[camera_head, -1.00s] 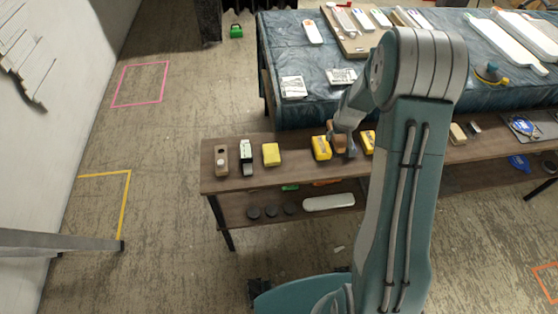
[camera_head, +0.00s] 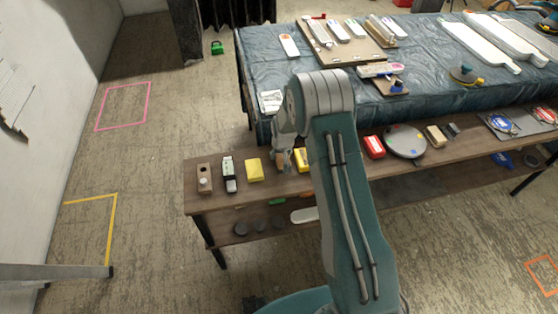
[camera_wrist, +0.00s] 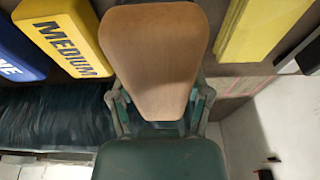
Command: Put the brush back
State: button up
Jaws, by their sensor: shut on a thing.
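The brush shows as a smooth, tapered brown wooden body (camera_wrist: 155,50) in the wrist view. My gripper (camera_wrist: 161,105) is shut on it, with a finger on each side of its narrow end. The brush's underside is hidden. In the head view my gripper (camera_head: 284,158) is over the shelf, in the gap between two yellow blocks. I cannot tell whether the brush touches the shelf.
A yellow block marked MEDIUM (camera_wrist: 65,35) is close left of the brush in the wrist view, and a plain yellow block (camera_wrist: 262,25) is to the right. The wooden shelf (camera_head: 330,174) also holds a red block (camera_head: 374,147) and a grey disc (camera_head: 405,140).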

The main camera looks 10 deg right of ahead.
jog(key=f, duration=0.3)
jog(key=shift+a, duration=0.25)
jog(key=shift+w+a+f, duration=0.1)
jog(key=shift+a+f, duration=0.05)
jog(key=shift+f, duration=0.15)
jog(key=shift+a, duration=0.25)
jog(key=o, duration=1.2)
jog(key=shift+d, duration=0.25)
jog(key=shift+a, duration=0.1)
